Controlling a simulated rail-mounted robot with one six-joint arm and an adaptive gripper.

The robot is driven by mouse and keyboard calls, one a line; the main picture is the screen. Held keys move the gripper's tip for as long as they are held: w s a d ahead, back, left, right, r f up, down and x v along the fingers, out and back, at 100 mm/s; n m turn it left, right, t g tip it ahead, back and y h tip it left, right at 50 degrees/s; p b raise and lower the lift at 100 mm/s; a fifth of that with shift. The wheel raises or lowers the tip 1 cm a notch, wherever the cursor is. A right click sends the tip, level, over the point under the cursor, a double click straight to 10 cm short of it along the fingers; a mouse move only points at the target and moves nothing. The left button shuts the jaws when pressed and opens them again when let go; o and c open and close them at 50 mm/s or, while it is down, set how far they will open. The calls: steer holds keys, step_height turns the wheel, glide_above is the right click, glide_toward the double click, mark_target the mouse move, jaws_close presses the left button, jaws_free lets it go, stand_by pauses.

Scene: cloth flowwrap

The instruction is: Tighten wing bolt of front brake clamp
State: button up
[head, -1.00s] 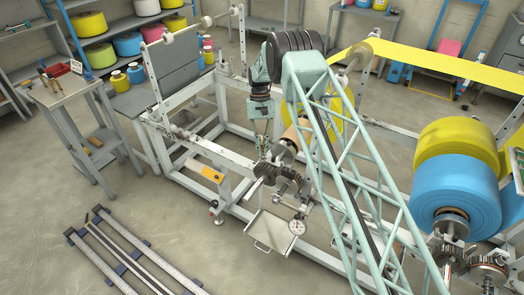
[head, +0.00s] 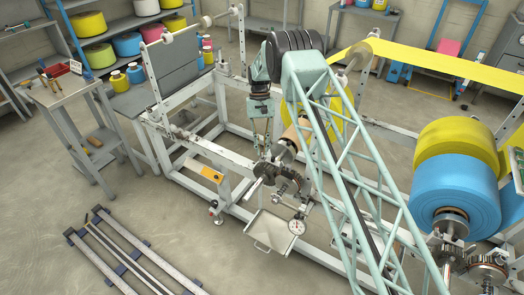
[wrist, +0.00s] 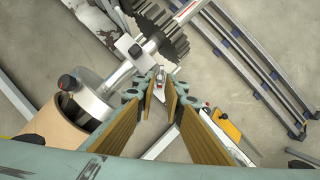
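My gripper (wrist: 160,92) points down at the machine in the wrist view, its two tan-padded fingers apart. A small light metal piece (wrist: 158,82), perhaps the wing bolt, shows between the fingertips. I cannot tell whether the fingers touch it. Beyond it are a metal shaft (wrist: 118,76) and a dark toothed wheel (wrist: 160,30). In the head view my gripper (head: 262,148) hangs over the frame beside the dark wheels (head: 266,173). The clamp and bolt are too small to make out there.
A cardboard-coloured core (wrist: 52,128) lies left of the fingers. A yellow-orange part (wrist: 227,124) is at right. Rails (head: 125,252) lie on the floor.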

steer(key=v, duration=1.1)
steer(key=shift+r, duration=0.2)
steer(key=shift+w+r, duration=0.1)
